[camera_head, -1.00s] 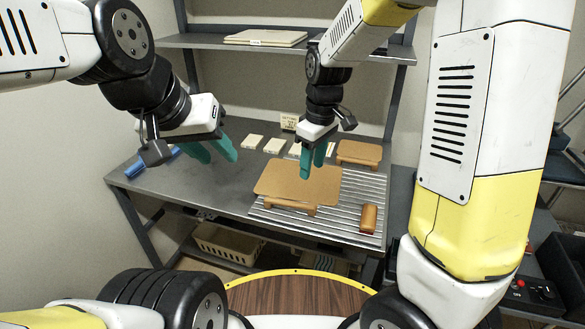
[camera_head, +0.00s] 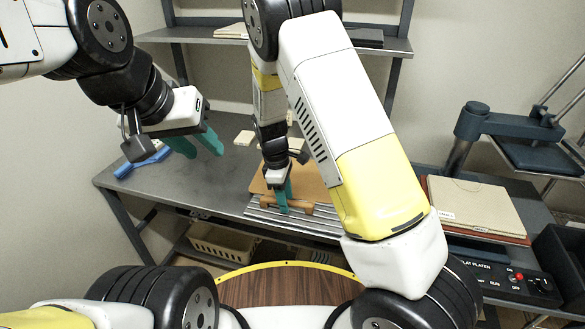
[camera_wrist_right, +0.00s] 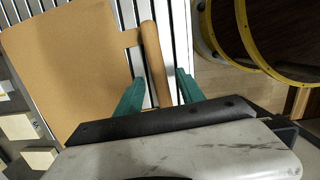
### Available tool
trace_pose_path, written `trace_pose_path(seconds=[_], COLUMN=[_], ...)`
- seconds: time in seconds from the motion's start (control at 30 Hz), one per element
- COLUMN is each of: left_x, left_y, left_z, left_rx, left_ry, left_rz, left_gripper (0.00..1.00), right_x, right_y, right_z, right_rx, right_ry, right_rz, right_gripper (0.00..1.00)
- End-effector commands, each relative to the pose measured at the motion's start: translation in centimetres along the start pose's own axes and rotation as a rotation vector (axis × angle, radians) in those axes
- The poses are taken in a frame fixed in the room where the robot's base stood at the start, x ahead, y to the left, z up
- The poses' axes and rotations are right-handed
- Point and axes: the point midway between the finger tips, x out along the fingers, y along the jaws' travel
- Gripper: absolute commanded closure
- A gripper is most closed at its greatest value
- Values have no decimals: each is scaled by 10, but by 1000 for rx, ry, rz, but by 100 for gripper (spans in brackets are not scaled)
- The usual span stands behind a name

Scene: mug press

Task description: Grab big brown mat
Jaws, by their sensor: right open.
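The big brown mat (camera_head: 310,180) is a flat tan board lying on a slatted metal rack on the table, partly hidden by my right arm in the head view. Its rounded front handle (camera_head: 299,209) faces me. In the right wrist view the mat (camera_wrist_right: 65,75) fills the left side, with its handle (camera_wrist_right: 153,65) running between my fingers. My right gripper (camera_head: 283,197) is open at the handle, one green finger on each side (camera_wrist_right: 160,95); contact cannot be told. My left gripper (camera_head: 198,145) is open and empty above the left part of the table.
Pale blocks (camera_wrist_right: 20,127) lie beside the mat. A blue object (camera_head: 143,163) lies at the table's left end. A press with a dark arm (camera_head: 495,123) stands right, near a stack of tan sheets (camera_head: 475,203) and a control box (camera_head: 530,285). The table's left part is mostly clear.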

Motion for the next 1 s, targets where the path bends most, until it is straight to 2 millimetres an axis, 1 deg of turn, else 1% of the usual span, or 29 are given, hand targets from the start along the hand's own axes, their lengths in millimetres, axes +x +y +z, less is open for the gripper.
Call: trace_pose_path(seconds=[0.03, 0.1, 0.33, 0.37, 0.4, 0.57, 0.6, 1.0], left_x=[0, 0, 0, 0, 0, 0, 0, 0], left_y=[0, 0, 0, 0, 0, 0, 0, 0], left_z=[0, 0, 0, 0, 0, 0, 0, 0], left_rx=[0, 0, 0, 0, 0, 0, 0, 0], left_ry=[0, 0, 0, 0, 0, 0, 0, 0], left_rz=[0, 0, 0, 0, 0, 0, 0, 0], left_gripper=[64, 64, 64, 64, 64, 64, 64, 64], right_x=[6, 10, 12, 12, 12, 12, 12, 10], right_y=[0, 0, 0, 0, 0, 0, 0, 0], right_z=[0, 0, 0, 0, 0, 0, 0, 0], right_rx=[2, 2, 1, 1, 1, 1, 1, 2], right_ry=[-2, 0, 1, 1, 1, 1, 1, 2], right_rz=[-2, 0, 0, 0, 0, 0, 0, 1], right_gripper=[55, 55, 55, 58, 66, 98, 100, 100])
